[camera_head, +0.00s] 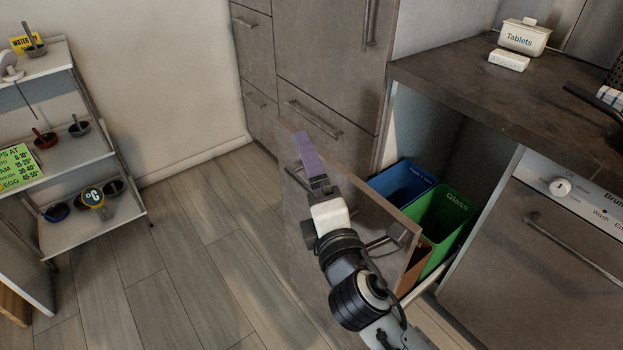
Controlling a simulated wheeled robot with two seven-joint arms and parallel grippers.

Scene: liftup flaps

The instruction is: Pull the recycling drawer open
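The recycling drawer stands pulled out from under the counter, its grey-brown front panel (296,235) angled across the middle of the head view. Behind the panel are a blue bin (400,182), a green bin (440,222) marked "Glass" and a brown bin (415,266). The drawer handle (380,242) shows on the panel in part; my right arm hides the rest. My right gripper (307,153), with purple fingers, is by the panel's upper far part. Its fingers overlap in this view, so their gap and any contact with the panel cannot be told. My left gripper is out of view.
A dishwasher (540,245) is right of the drawer, below a dark counter (450,85) with a Tablets box (522,38). Tall cabinets (325,60) stand behind. A shelf rack (75,150) is at the left. The wooden floor (190,240) between is clear.

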